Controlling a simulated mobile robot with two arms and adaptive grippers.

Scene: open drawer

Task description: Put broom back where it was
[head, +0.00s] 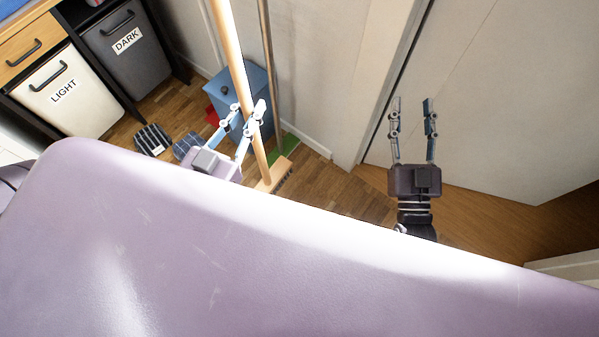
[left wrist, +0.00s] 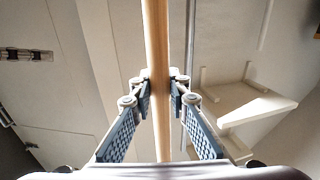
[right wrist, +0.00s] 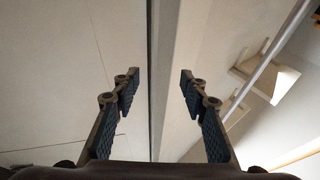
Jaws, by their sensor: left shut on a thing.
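The broom (head: 229,45) has a long light wooden handle that runs from the top of the head view down to a wooden head with dark bristles (head: 271,176) near the floor. My left gripper (head: 248,108) is shut on the handle. In the left wrist view the handle (left wrist: 156,35) passes between the left fingertips (left wrist: 159,78). My right gripper (head: 412,104) is open and empty, in front of the pale panels on the right. Its spread fingers also show in the right wrist view (right wrist: 160,80). Whether the bristles touch the floor is unclear.
A blue bin (head: 260,82) stands behind the broom, and a thin grey pole (head: 266,40) with a green base (head: 285,149) stands beside it. Dark checked items (head: 152,139) lie on the wooden floor. LIGHT (head: 67,98) and DARK (head: 128,62) hampers stand at left.

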